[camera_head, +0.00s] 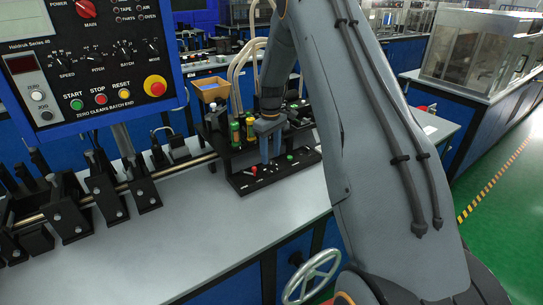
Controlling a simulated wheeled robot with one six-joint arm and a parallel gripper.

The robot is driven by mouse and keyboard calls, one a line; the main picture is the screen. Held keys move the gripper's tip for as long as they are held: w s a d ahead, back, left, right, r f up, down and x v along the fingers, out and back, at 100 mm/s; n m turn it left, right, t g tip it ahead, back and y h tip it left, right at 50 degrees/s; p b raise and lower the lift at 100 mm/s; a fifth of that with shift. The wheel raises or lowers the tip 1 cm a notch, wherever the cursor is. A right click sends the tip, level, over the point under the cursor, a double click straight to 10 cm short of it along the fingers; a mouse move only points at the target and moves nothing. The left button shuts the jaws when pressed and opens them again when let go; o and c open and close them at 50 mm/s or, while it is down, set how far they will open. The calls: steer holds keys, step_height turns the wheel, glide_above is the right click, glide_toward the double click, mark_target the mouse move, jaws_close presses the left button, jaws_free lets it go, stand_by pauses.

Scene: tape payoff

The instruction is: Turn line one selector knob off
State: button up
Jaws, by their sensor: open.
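A black control block (250,182) stands on the light grey bench, with a low front plate carrying small controls. A red control (253,169) with a pale lever-like part shows at the plate's left, and a green button (290,157) at its right. I cannot tell which control is the line one selector knob; it may be hidden behind my fingers. My gripper (270,160) points down over the middle of the front plate, between the red and green controls. Its two grey fingers are apart, with nothing visible between them. Whether the tips touch a control is too small to tell.
A rail with black clamps (105,190) runs along the bench's left. A blue-framed panel (92,62) hangs upper left. The bench front is clear.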

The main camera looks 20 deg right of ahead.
mark_target(271, 165)
steer(key=shift+f+p, duration=0.4)
steer(key=shift+f, duration=1)
steer(key=c, duration=1)
steer(key=shift+c, duration=0.2)
steer(key=m+b, duration=0.4)
steer(key=m, duration=0.1)
steer(key=shift+f+m, duration=0.1)
steer(key=shift+m, duration=0.3)
steer(key=m+b, duration=0.2)
steer(key=m, duration=0.3)
steer(key=shift+m, duration=0.7)
